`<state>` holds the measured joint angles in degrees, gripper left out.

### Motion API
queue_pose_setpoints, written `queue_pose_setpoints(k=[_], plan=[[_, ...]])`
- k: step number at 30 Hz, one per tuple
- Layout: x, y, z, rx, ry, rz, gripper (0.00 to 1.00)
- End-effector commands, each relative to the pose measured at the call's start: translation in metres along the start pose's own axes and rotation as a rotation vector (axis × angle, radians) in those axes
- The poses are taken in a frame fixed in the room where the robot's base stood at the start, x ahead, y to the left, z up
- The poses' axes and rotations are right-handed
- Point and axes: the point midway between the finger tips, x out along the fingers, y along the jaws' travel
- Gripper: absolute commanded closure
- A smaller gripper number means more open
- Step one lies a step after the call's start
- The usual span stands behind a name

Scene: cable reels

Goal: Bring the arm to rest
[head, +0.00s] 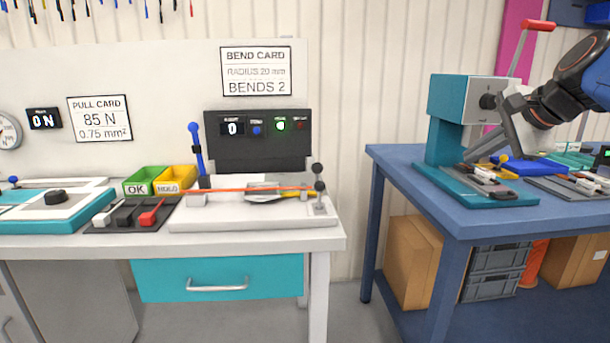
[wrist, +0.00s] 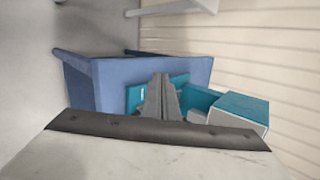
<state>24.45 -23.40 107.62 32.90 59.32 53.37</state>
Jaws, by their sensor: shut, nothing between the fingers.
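My arm (head: 572,85) reaches in from the right edge of the head view, above the blue table (head: 400,160). My gripper (head: 472,157) points down and to the left, in front of the teal press (head: 447,142). Its grey fingers are together with nothing between them. Whether the fingertips touch anything on the press base cannot be told. In the wrist view my gripper (wrist: 160,77) shows closed fingers against the blue table (wrist: 100,85) and the teal press (wrist: 243,108).
Small parts lie on the press base (head: 500,198), near my fingers. A press lever with a red handle (head: 537,25) rises behind my arm. The white bench (head: 260,238) at left holds a bending fixture (head: 250,222), bins and a teal tray. A floor gap separates bench and table.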

Motion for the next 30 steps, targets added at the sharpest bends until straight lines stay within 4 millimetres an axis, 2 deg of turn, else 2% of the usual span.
queue_pose_setpoints(k=[1, 3, 8, 9, 15, 18, 21, 24, 30], plan=[[0.007, 0.030, 0.016, -0.102, -0.004, 0.040, 1.00], [0.016, 0.070, 0.030, -0.253, -0.006, 0.096, 1.00], [0.031, 0.164, 0.055, -0.614, -0.029, 0.219, 1.00], [0.035, 0.188, 0.060, -0.707, -0.039, 0.248, 1.00], [0.046, 0.302, 0.070, -1.158, -0.107, 0.377, 1.00], [0.050, 0.342, 0.070, -1.332, -0.140, 0.420, 1.00], [0.052, 0.368, 0.068, -1.446, -0.163, 0.448, 1.00], [0.053, 0.380, 0.066, -1.502, -0.174, 0.461, 1.00], [0.054, 0.382, 0.066, -1.515, -0.177, 0.464, 1.00]])
